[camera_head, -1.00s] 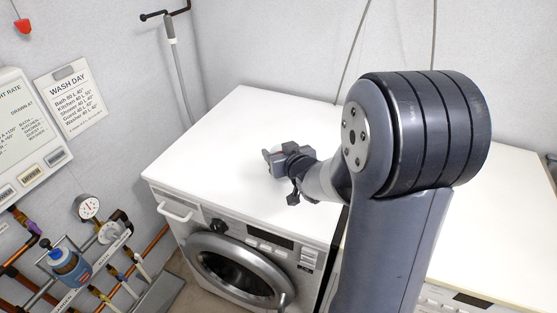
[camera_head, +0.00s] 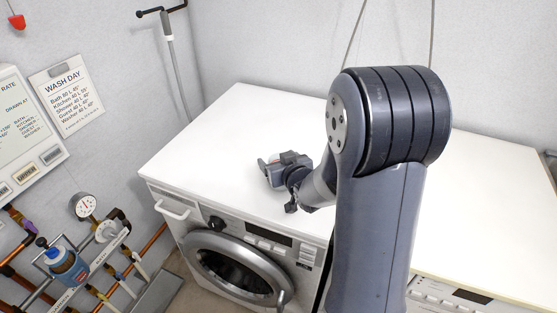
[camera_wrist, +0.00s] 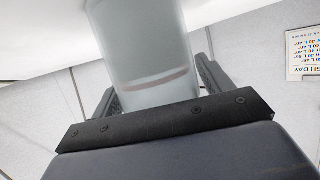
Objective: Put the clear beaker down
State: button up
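The clear beaker (camera_wrist: 150,50) fills the upper middle of the wrist view, with a reddish band across it. It sits between the two fingers of my gripper (camera_head: 273,166), which appear shut on it, one on each side. In the head view my gripper is over the white top of the washing machine (camera_head: 215,135), towards its front right part. The beaker is mostly hidden there behind my gripper. I cannot tell whether its base touches the white top.
The white top is clear around my gripper. A second white-topped machine (camera_head: 490,200) stands to the right, partly behind my arm. A wash day sign (camera_head: 67,98) hangs on the wall.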

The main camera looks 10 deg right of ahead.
jog(key=shift+o, duration=0.5)
jog(key=shift+r, duration=0.2)
jog(key=v, duration=1.2)
jog(key=shift+p, duration=0.4)
